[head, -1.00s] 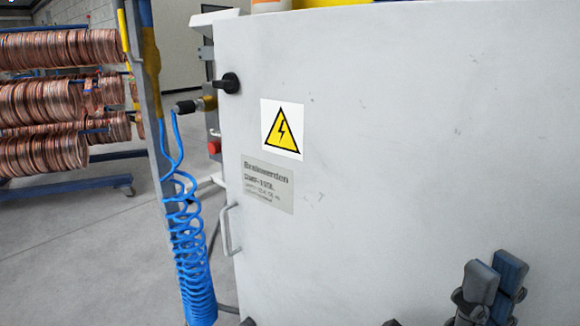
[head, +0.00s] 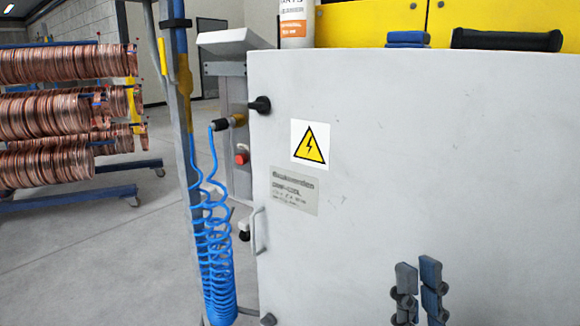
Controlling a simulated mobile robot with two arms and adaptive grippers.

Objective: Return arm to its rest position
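My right gripper (head: 418,278) shows at the bottom right of the head view, in front of the white cabinet (head: 390,170). Its two grey-blue finger pads point upward side by side, with a narrow gap in the picture. From this angle I cannot tell whether it is open or shut. I see nothing held between the pads. The rest of the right arm is below the picture edge. My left gripper is not in view.
A coiled blue air hose (head: 215,260) hangs left of the cabinet, beside a door handle (head: 257,232). A rack of copper coils (head: 60,115) stands at the far left. A blue item (head: 408,40), a black item (head: 506,40) and a bottle (head: 293,22) are at the cabinet top.

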